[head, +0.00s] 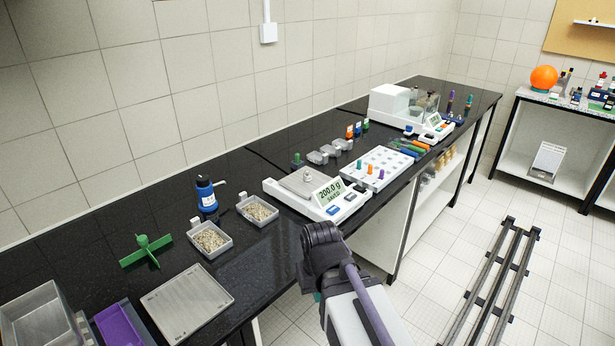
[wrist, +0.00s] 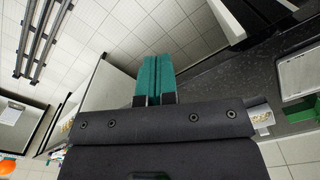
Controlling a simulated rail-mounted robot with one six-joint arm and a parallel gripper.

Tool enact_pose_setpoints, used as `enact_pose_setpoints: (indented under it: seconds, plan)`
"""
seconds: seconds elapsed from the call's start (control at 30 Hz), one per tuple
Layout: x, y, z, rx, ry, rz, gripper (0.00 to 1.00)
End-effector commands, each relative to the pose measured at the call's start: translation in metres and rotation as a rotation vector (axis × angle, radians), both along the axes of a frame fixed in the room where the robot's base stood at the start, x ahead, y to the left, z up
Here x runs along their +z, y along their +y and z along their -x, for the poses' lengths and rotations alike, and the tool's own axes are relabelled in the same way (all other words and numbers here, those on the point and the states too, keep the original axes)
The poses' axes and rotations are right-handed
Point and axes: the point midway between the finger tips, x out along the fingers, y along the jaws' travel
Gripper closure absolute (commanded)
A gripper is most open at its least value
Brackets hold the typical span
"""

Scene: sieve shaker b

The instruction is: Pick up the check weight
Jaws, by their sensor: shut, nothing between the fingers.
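The check weight (head: 307,176) is a small metal piece standing on the pan of the white balance (head: 325,213) on the black bench. The balance display reads 200.0 g. My gripper (wrist: 156,60) shows in the wrist view with its two teal fingers together and nothing between them. In the head view my dark wrist is in front of the bench edge, below the balance and apart from it. The fingertips are mostly hidden there. The weight is not seen in the wrist view.
Two trays of grains (head: 211,238) and a blue bottle (head: 207,196) stand left of the balance. A white rack (head: 376,168) with coloured pegs stands right of it, near grey weights or blocks (head: 318,157). A second balance (head: 411,108) is farther back. Floor rails (head: 490,285) lie at right.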

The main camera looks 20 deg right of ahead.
Motion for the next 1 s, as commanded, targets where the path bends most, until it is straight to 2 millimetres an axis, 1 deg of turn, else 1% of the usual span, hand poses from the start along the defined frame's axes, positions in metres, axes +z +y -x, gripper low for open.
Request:
enact_pose_setpoints:
  seconds: [0.27, 0.3, 0.9, 0.93, 1.0]
  plan:
    - [0.0, 0.0, 0.0, 0.0, 0.0, 0.0, 1.0]
    - [0.0, 0.0, 0.0, 0.0, 0.0, 0.0, 0.98]
    - [0.0, 0.0, 0.0, 0.0, 0.0, 0.0, 0.41]
    - [0.0, 0.0, 0.0, 0.0, 0.0, 0.0, 0.38]
    - [0.0, 0.0, 0.0, 0.0, 0.0, 0.0, 0.37]
